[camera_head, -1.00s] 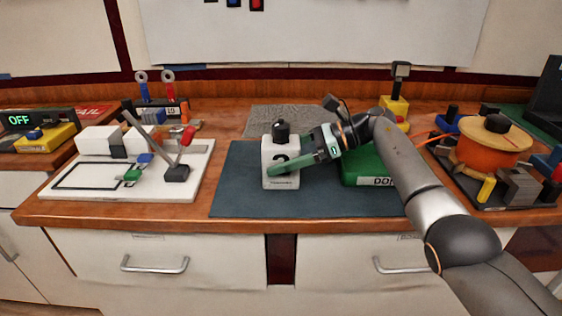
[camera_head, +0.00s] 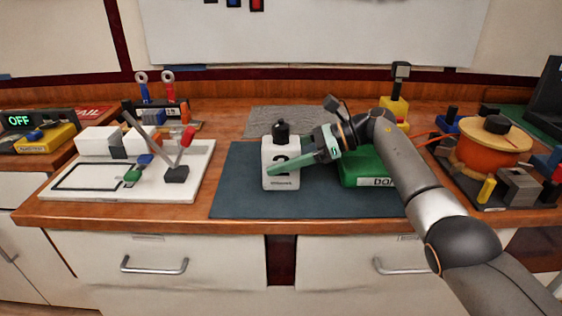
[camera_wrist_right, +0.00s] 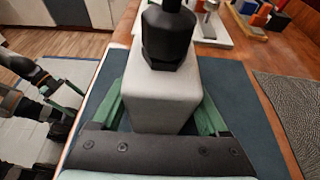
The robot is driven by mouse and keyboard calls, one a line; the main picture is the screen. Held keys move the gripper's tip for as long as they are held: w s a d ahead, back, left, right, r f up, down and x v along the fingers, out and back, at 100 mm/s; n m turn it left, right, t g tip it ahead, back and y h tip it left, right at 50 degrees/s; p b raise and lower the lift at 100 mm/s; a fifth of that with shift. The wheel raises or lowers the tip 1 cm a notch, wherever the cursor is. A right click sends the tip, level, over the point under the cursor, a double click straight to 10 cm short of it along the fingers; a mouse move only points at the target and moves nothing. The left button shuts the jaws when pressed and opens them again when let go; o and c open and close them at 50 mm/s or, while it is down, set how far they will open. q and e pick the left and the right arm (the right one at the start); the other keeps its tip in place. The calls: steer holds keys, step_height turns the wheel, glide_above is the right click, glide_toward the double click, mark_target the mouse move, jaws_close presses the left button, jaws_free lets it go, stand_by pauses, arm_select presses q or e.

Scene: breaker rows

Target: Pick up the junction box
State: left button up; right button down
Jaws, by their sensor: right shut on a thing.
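The junction box appears to be the white box marked 2 (camera_head: 281,179) with a black knob on top, upright on the dark blue mat. Whether its base touches the mat is hard to tell. My right gripper (camera_head: 292,163) comes in from the right and is shut on it, with one green finger across its front face. In the right wrist view the box (camera_wrist_right: 162,95) sits between the two green fingers (camera_wrist_right: 160,110). My left gripper (camera_wrist_right: 66,98) seems to show small at the left of the right wrist view, beyond the bench edge; its jaws are unclear.
A green box (camera_head: 362,168) stands right of the white box, behind my right arm. A white board with a lever (camera_head: 120,190) lies left of the mat (camera_head: 240,203). An orange drum (camera_head: 488,150) is at the right. The mat's front left is clear.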

mark_target(289, 139)
steer(key=shift+r, duration=0.25)
step_height(289, 139, up, 2)
steer(key=shift+r, duration=0.25)
steer(key=shift+s+r, duration=0.3)
steer(key=shift+r, duration=0.35)
steer(key=s+r, duration=0.9)
steer(key=s, duration=0.4)
steer(key=shift+s, duration=0.2)
